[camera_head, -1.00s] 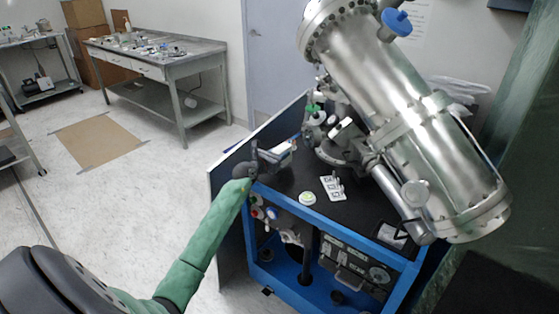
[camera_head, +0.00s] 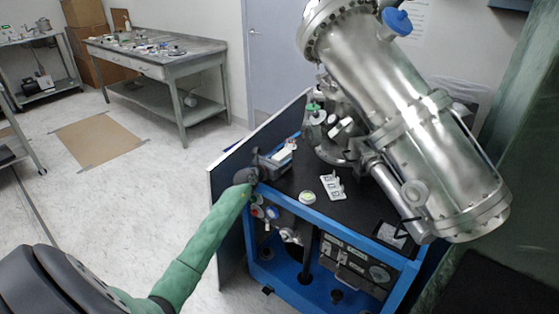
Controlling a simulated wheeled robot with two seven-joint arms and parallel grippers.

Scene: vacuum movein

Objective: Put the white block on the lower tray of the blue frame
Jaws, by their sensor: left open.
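A blue frame (camera_head: 340,229) stands at centre right, with a black top. Its lower tray (camera_head: 292,289) shows as a blue floor with a dark post and small dark items. A small white block-like piece (camera_head: 285,151) is at the top's left edge, right by my left gripper (camera_head: 272,163). The gripper is open at that edge, its arm in a green sleeve; whether the piece lies between its fingers cannot be told. A flat white piece with dark squares (camera_head: 332,187) lies on the black top to the right. My right gripper does not show.
A large steel cylinder (camera_head: 395,100) leans over the top's right side. A small round white-green item (camera_head: 307,198) lies near the front edge. A dark upright panel (camera_head: 230,165) bounds the left side.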

